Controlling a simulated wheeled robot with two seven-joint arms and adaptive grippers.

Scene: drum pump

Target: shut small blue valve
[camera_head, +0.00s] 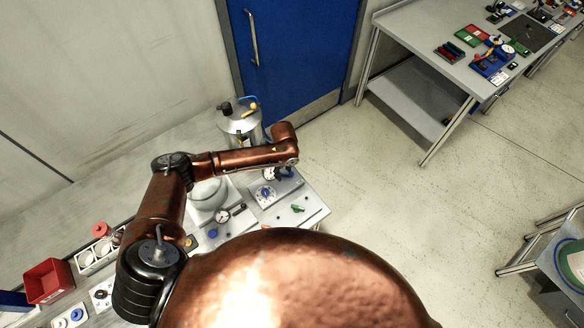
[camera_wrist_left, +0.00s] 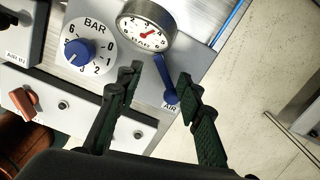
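The small blue valve (camera_wrist_left: 171,92) is a blue lever beside the "AIR" label, on the edge of a grey panel in the left wrist view. Its handle points down and slightly right. My left gripper (camera_wrist_left: 160,80) is open, with one green-black finger on each side of the lever. A gap shows between the lever and each finger; I cannot tell the depth. In the head view the left arm reaches over the bench from the left, and its gripper is mostly hidden behind the arm. My right gripper is in neither view.
A pressure gauge (camera_wrist_left: 147,26) and a blue BAR knob (camera_wrist_left: 80,51) sit close to the left finger. An orange-red knob (camera_wrist_left: 24,102) is on the lower panel. A metal tank (camera_head: 240,120) stands behind the arm. Open floor (camera_head: 370,180) lies right of the bench.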

